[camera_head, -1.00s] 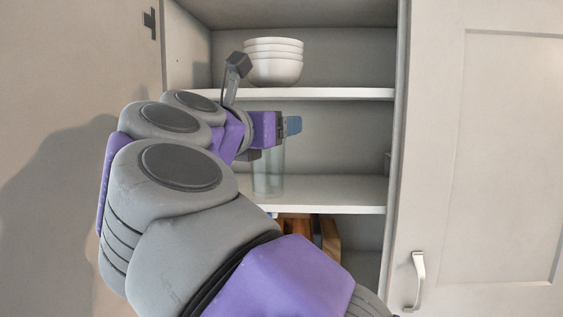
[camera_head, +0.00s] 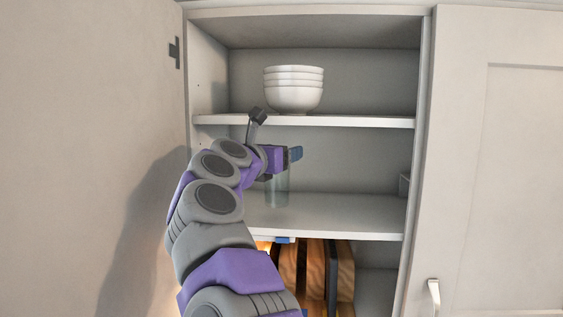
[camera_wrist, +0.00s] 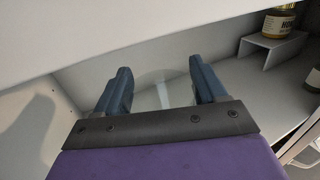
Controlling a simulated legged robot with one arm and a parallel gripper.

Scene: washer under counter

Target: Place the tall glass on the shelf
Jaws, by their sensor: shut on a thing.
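The tall clear glass (camera_head: 277,190) is upright inside the open cabinet, over the middle shelf (camera_head: 340,213). Its base is at or just above the shelf surface; I cannot tell whether it touches. My gripper (camera_head: 288,155) is around the upper part of the glass, below the upper shelf. In the wrist view, the two blue fingers (camera_wrist: 160,85) stand on either side of the faint see-through glass (camera_wrist: 160,97). My arm hides part of the shelf's left side.
Stacked white bowls (camera_head: 294,90) stand on the upper shelf (camera_head: 350,121), just above my gripper. Wooden boards (camera_head: 288,270) stand in the lower compartment. In the wrist view, a jar (camera_wrist: 278,22) sits on a small riser (camera_wrist: 268,46).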

